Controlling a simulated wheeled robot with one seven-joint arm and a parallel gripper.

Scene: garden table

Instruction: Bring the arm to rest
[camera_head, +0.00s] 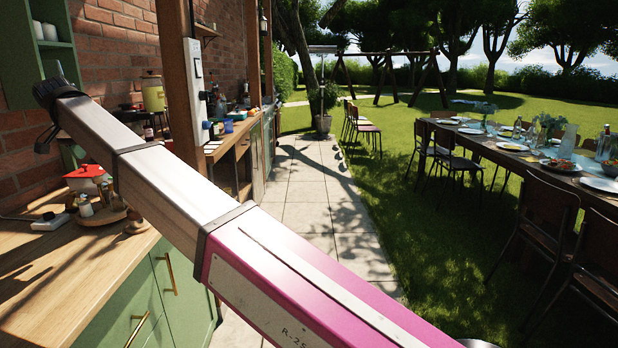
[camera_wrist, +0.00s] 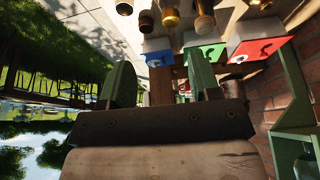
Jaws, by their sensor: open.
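My arm crosses the head view from the lower right to the upper left, raised and stretched out over the counter's edge. My gripper (camera_head: 47,108) is at its far end, near the brick wall and the green shelf, small and dark there. In the wrist view, my gripper (camera_wrist: 162,82) shows two green fingers standing apart above a dark bar, with nothing visible held between them. The wrist picture is upside down, with sky at the bottom.
A green shelf (camera_head: 52,55) hangs beside the gripper. A wooden post (camera_head: 180,85) stands behind the arm. The paved path (camera_head: 310,190) is clear; a laid table (camera_head: 500,150) with chairs stands right.

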